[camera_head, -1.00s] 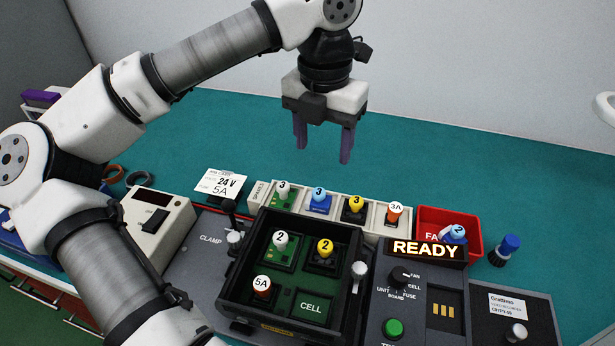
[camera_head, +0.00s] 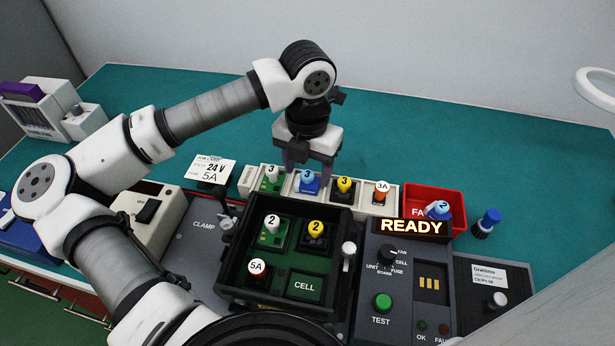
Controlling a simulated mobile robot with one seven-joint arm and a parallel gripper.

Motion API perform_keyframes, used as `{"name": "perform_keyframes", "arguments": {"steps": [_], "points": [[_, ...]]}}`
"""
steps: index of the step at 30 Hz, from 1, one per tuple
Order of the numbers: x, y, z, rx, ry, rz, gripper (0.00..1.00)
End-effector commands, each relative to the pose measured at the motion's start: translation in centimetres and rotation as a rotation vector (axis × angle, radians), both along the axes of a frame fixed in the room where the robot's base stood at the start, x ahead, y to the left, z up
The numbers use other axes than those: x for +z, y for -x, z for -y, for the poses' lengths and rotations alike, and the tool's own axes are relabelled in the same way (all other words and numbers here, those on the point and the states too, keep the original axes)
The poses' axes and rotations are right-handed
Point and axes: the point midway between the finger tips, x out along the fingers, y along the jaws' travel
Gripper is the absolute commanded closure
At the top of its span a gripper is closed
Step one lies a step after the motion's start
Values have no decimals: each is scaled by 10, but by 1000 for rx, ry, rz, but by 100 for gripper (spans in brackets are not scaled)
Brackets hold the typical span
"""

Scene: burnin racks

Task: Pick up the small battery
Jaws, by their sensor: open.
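No part in view is labelled as a battery. A blue piece with a knob marked 3 (camera_head: 309,182) sits in the row of spares, second from the left. The empty-looking slot marked CELL (camera_head: 304,286) is at the lower right of the dark green-floored tray (camera_head: 236,290). Another blue piece, marked 2 (camera_head: 440,210), lies tilted in the red bin. My gripper (camera_head: 308,166) is open and points down with its dark purple fingers just above or behind the blue piece marked 3. I cannot tell whether the fingers are around its knob.
The spares row also holds a green piece (camera_head: 271,178), a yellow one (camera_head: 344,188) and an orange 3A one (camera_head: 381,192). The red bin (camera_head: 462,200), a READY tester (camera_head: 372,310) and a blue capped cylinder (camera_head: 487,222) stand right. Teal bench is clear behind.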

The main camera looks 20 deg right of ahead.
Motion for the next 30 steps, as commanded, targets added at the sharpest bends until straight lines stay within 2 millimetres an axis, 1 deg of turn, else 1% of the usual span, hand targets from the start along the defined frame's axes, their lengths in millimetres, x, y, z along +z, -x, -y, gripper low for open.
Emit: {"name": "perform_keyframes", "arguments": {"steps": [3, 6, 13, 14, 22, 30], "points": [[-14, 1, 0, 0, -1, -4, 41], [-22, 0, 0, 0, 0, -1, 41], [-25, 0, 0, 0, -1, 1, 41], [-25, 0, 0, 0, -1, 1, 44], [-24, 0, 0, 0, -1, 1, 79], [-23, 0, 0, 0, -1, 1, 80]]}}
